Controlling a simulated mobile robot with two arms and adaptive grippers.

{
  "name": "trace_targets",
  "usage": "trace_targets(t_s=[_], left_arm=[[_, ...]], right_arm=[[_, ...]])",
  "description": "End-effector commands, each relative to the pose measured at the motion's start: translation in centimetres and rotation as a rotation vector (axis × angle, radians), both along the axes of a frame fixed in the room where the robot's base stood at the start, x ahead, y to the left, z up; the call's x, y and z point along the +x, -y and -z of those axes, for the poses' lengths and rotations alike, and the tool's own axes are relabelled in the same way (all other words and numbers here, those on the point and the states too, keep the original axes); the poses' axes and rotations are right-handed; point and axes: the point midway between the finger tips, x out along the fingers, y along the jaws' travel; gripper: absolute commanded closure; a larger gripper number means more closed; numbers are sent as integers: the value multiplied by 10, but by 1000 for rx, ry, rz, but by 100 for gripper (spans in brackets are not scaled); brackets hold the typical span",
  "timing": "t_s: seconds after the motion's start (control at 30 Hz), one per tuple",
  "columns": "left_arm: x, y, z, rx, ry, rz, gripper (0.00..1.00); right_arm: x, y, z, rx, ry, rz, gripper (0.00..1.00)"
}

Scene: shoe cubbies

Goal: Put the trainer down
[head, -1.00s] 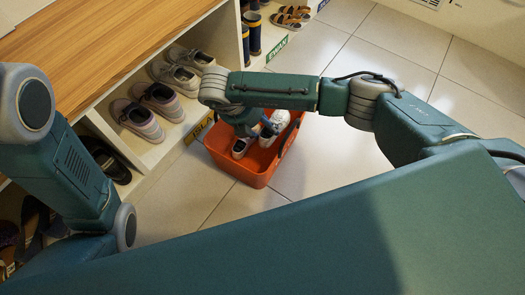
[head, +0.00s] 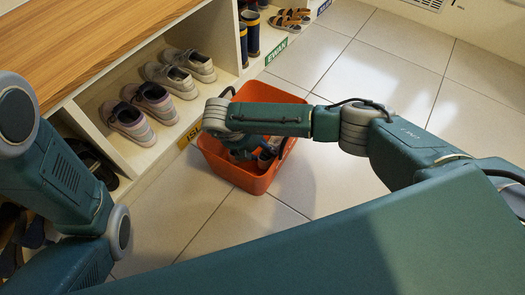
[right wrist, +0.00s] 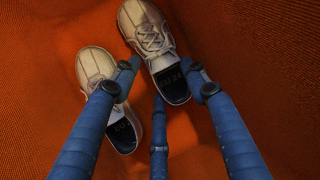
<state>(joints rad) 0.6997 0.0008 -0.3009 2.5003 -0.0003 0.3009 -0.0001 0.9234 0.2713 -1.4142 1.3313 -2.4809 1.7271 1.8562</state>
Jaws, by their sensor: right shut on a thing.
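My right gripper (right wrist: 162,78) reaches down inside the orange basket (head: 232,175), mostly hidden under my forearm in the head view. In the right wrist view its blue fingers are shut on a cream trainer (right wrist: 147,28) with laces and a dark insole, gripped near its heel. A second, matching trainer (right wrist: 93,66) lies beside it on the left, partly behind a finger. Whether the held trainer touches the basket floor, I cannot tell. My left gripper is out of view; only left arm links show.
A wooden-topped shoe cubby (head: 90,35) stands at the left, with a grey pair (head: 180,75) and a pink-soled pair (head: 145,105) in its compartments. Boots (head: 250,35) and sandals (head: 290,18) stand further back. The tiled floor (head: 340,60) right of the basket is clear.

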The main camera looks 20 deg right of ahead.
Motion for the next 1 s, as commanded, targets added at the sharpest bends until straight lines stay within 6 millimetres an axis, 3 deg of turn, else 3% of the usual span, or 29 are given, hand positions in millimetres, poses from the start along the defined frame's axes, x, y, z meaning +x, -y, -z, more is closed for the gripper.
trace_targets(t_s=[0.03, 0.13, 0.47, 1.0], left_arm=[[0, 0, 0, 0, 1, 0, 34], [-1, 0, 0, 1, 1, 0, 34], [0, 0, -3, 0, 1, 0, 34], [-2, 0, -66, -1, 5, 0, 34]], right_arm=[[-2, 0, 4, 3, -7, -2, 52], [-3, 0, 4, 2, -7, -1, 35], [-2, -1, -1, 2, -5, -1, 35], [-12, -42, -92, 2, -4, -3, 35]])
